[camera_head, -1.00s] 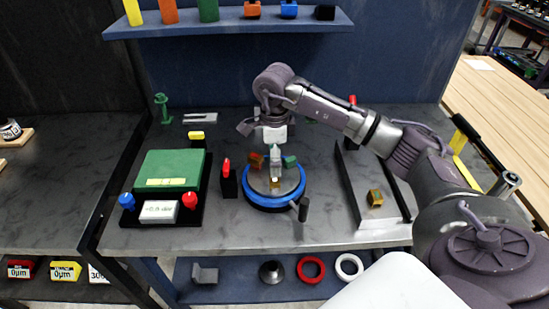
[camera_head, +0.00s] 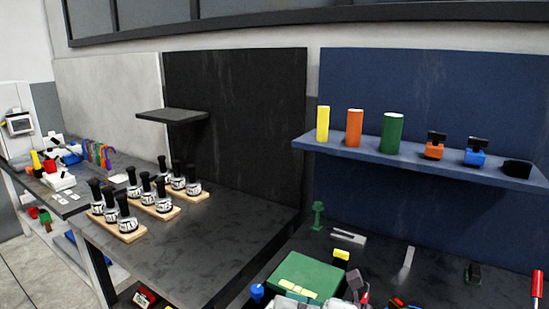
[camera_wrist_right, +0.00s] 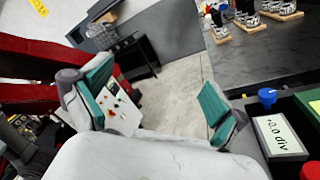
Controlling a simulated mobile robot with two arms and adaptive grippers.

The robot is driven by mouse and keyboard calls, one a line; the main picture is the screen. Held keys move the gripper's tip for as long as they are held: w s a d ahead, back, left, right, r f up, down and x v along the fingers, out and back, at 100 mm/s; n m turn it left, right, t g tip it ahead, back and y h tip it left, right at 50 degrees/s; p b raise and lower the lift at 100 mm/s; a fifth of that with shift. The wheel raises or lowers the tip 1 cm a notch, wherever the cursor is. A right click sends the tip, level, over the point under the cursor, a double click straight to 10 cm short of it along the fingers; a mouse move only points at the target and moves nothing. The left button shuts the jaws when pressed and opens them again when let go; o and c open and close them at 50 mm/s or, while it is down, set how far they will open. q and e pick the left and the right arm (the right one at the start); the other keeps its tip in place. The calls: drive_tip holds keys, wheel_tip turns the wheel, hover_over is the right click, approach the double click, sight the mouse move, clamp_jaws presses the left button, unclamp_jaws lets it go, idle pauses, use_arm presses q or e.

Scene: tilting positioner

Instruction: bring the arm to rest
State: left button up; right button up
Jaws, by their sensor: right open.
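My right gripper shows in the right wrist view (camera_wrist_right: 155,100), with its two teal-padded fingers wide apart and nothing between them. Bare floor and distant furniture show beyond the fingers. In the head view a pale part of my right gripper (camera_head: 318,301) shows at the bottom edge, in front of the green box (camera_head: 302,275). The rest of my right arm is out of the head view. The wrist view shows a white display block reading "+0.0 div" (camera_wrist_right: 277,134) to the right of the gripper, apart from it. My left gripper is in neither view.
A blue shelf (camera_head: 430,170) with coloured cylinders and blocks spans the right of the head view. A dark table (camera_head: 225,225) at left holds several black-handled items on wooden strips. A blue knob (camera_wrist_right: 268,97) stands close to the right finger in the wrist view.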

drive_tip(key=w+d+r+m+t+h, duration=0.1)
drive_tip(key=d+m+t+h, duration=0.5)
drive_tip(key=m, duration=0.6)
drive_tip(key=w+d+m+t+h, duration=0.2)
drive_tip(key=d+m+t+h, duration=0.3)
drive_tip(key=m+t, duration=0.5)
drive_tip(key=s+d+f+m+g+h, duration=0.3)
drive_tip(key=d+f+m+g+h, duration=0.1)
drive_tip(key=f+m, duration=0.25)
drive_tip(key=s+d+f+m+g+h, duration=0.3)
drive_tip(key=d+f+m+g, duration=0.1)
drive_tip(key=f+m, duration=0.25)
drive_tip(key=s+f+m+g, duration=0.2)
drive_tip(key=s+f+g, duration=0.35)
drive_tip(key=s, duration=0.45)
drive_tip(key=s+f+m+g, duration=0.3)
drive_tip(key=s+f+g, duration=0.3)
drive_tip(key=s, duration=0.5)
drive_tip(key=s+a+f+b+x, duration=0.1)
drive_tip(key=s+x, duration=0.2)
drive_tip(key=x, duration=1.1)
drive_tip(key=s+b+x, duration=0.1)
drive_tip(key=s+x, duration=0.2)
drive_tip(key=x, duration=1.1)
drive_tip(key=s+d+f+g+b, duration=0.1)
drive_tip(key=s+f, duration=1.6)
drive_tip(key=shift+s+d+f+n+y, duration=0.2)
drive_tip(key=shift+d+f+n+y, duration=0.1)
drive_tip(key=shift+d+f+n, duration=0.1)
